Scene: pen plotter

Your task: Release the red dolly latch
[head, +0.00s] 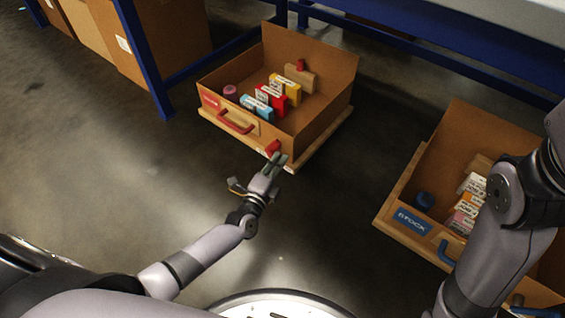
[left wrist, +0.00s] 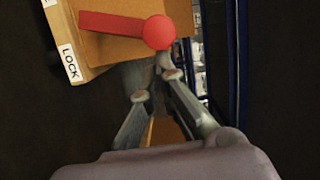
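The red dolly latch (head: 273,147) is at the front right corner of the left wooden dolly (head: 310,152). In the left wrist view the latch (left wrist: 112,23) is a flat red bar ending in a round red knob (left wrist: 157,32), above a white LOCK label (left wrist: 70,63). My left gripper (head: 280,161) is right by the latch. In the left wrist view its fingers (left wrist: 156,85) are apart with nothing between them, and the fingertips lie just below the knob. Whether one touches the knob is unclear. My right gripper is outside the view.
The left dolly carries an open cardboard box (head: 330,115) with a red handle (head: 236,122) and several small packages. Another box with a blue STOCK label (head: 412,221) stands at the right. Blue rack posts (head: 145,60) stand behind. Floor left of the gripper is clear.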

